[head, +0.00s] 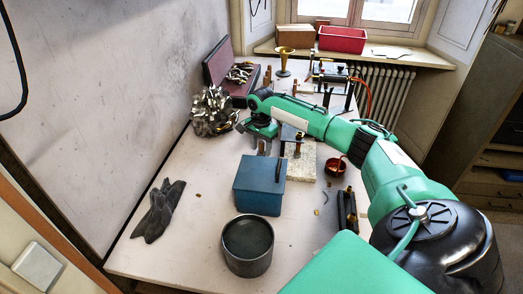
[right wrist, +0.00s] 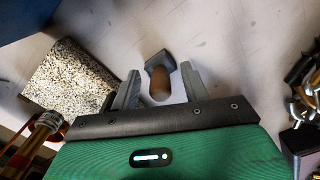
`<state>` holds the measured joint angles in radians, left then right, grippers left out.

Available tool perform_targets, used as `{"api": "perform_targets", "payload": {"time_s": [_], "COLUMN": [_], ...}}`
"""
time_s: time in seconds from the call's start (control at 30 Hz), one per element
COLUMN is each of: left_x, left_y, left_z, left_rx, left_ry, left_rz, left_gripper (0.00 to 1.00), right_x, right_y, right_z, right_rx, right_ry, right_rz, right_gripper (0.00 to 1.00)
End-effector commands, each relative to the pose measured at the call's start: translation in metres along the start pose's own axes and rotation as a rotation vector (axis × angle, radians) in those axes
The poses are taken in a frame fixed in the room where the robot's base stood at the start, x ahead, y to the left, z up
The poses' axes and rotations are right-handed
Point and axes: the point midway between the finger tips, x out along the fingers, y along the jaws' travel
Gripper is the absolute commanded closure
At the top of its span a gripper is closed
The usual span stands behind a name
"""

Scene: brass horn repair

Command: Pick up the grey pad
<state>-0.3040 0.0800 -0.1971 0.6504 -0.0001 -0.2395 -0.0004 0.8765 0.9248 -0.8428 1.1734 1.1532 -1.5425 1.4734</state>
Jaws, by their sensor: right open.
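My right gripper (head: 244,127) is open over the middle of the bench; in the right wrist view its two fingers (right wrist: 160,75) stand apart. Between and just beyond them is a small piece with a grey block-like head (right wrist: 158,60) and a brown rounded handle (right wrist: 160,86). I cannot tell whether the grey head is the grey pad, or whether a finger touches the piece. In the head view my gripper and arm hide that spot. My left gripper is not in view.
A speckled block (head: 301,168) lies nearby; it also shows in the right wrist view (right wrist: 78,75). A blue box (head: 259,187), a dark round pot (head: 247,246), dark gloves (head: 158,210) and a metal cluster (head: 212,112) stand around. The front-left bench is mostly clear.

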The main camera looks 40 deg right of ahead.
Motion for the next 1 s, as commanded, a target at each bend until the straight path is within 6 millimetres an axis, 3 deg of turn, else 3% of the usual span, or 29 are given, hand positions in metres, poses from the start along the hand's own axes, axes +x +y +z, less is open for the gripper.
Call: {"api": "perform_targets", "payload": {"time_s": [0.27, 0.43, 0.77, 1.0], "left_x": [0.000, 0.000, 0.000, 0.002], "left_y": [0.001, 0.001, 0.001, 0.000], "left_z": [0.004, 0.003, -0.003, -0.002], "left_rx": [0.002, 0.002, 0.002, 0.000], "left_ry": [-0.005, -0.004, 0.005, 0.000], "left_rz": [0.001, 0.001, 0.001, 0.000], "left_gripper": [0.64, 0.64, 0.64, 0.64], "right_x": [0.005, 0.005, 0.002, -0.023], "right_y": [0.000, 0.000, 0.000, 0.000], "right_z": [0.000, 0.000, -0.001, -0.001], "right_rx": [0.001, 0.001, 0.001, 0.002], "right_ry": [0.000, 0.001, 0.001, 0.001], "right_rz": [-0.001, -0.001, -0.002, -0.004], "right_gripper": [0.54, 0.82, 0.82, 0.82]}}
